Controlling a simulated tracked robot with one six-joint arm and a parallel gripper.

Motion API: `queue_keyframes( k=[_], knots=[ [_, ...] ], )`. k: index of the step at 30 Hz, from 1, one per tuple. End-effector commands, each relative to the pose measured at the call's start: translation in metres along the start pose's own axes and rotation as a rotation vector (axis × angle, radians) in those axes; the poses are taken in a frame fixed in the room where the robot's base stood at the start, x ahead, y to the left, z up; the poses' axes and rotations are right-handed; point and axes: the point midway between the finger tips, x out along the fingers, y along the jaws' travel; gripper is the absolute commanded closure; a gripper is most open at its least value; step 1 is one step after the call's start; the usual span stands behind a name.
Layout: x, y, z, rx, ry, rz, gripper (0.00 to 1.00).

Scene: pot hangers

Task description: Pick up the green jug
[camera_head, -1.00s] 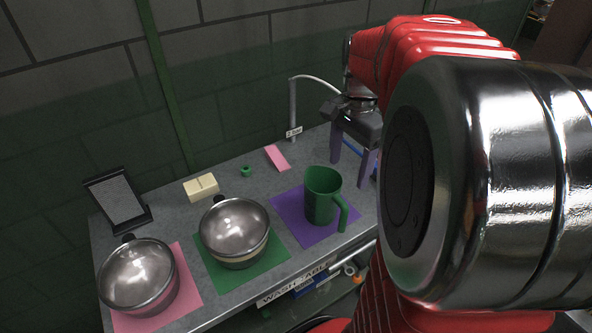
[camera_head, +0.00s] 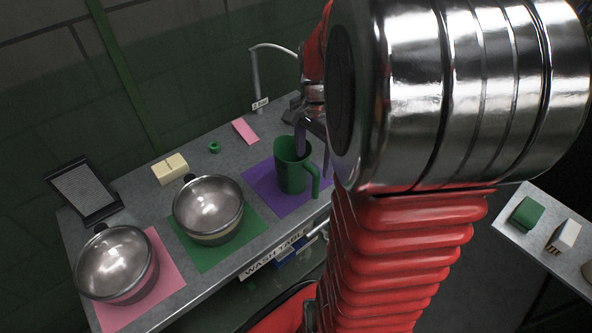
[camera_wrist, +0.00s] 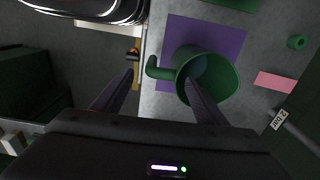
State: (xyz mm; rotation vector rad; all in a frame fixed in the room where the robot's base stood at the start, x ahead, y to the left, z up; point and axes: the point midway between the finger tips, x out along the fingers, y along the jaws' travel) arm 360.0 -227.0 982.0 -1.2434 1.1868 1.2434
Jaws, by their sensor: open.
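The green jug (camera_head: 291,175) stands upright on a purple mat (camera_head: 262,190) at the right end of the wash table, its handle toward the front right. In the wrist view the jug (camera_wrist: 228,78) is seen from above, with its handle (camera_wrist: 157,70) pointing left. My gripper (camera_wrist: 159,78) is open, with its fingers either side of the handle. The right finger overlaps the jug's mouth; I cannot tell how deep it reaches. The left finger is outside, past the table edge. In the head view one purple finger shows at the jug's rim; my arm hides the rest.
Two steel pots stand to the left, one on a green mat (camera_head: 205,255) and one on a pink mat (camera_head: 165,275). A cream block (camera_head: 169,168), a small green ring (camera_head: 214,146), a pink slip (camera_head: 245,131) and a tap (camera_head: 256,80) lie behind. Another table is at right.

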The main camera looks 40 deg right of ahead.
Motion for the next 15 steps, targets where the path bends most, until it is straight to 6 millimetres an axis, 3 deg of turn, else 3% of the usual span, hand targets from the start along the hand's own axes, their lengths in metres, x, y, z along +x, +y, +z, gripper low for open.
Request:
queue_keyframes(
  k=[10, 15],
  knots=[
    [0.003, 0.000, 0.000, 0.000, -0.001, 0.001, 0.34],
    [0.019, 0.001, 0.003, 0.000, -0.002, 0.003, 0.34]
  ],
)
